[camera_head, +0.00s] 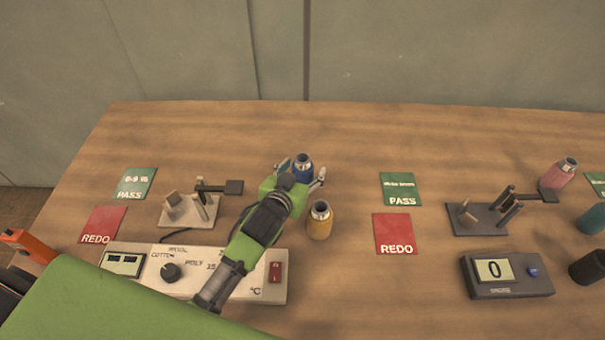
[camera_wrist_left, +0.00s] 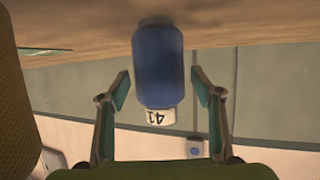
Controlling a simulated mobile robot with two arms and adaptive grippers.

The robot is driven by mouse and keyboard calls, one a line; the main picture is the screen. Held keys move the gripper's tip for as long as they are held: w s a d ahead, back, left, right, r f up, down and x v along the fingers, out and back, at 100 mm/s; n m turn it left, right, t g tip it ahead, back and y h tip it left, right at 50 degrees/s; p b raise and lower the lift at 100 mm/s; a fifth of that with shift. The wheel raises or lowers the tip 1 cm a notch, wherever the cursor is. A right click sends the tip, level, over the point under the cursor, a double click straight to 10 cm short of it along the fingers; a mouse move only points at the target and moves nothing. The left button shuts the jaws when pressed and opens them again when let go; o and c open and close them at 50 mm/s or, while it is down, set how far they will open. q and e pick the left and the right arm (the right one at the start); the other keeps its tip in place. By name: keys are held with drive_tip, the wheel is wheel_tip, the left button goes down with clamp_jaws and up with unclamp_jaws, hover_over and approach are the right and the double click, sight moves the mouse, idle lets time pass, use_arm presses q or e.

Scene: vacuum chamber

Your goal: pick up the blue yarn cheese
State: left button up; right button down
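The blue yarn cheese (camera_head: 302,165) stands on the wooden table, just beyond a yellow one. My left gripper (camera_head: 301,174) reaches over the table from the lower left, with a finger on each side of the blue cheese. In the left wrist view the blue yarn cheese (camera_wrist_left: 159,65) appears with a white end marked with digits. It sits between the two spread fingers of the left gripper (camera_wrist_left: 161,86), with visible gaps on both sides. The gripper hides part of the cheese in the head view. My right gripper is not in view.
The yellow yarn cheese (camera_head: 320,221) stands close to the gripper, on its right. A control box (camera_head: 210,272) lies under my left arm. A stand (camera_head: 190,209), green PASS card (camera_head: 136,184) and red REDO card (camera_head: 102,224) are left.

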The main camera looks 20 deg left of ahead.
use_arm(q)
drive_tip(key=c, duration=1)
drive_tip(key=shift+r, duration=0.1)
drive_tip(key=shift+c, duration=0.2)
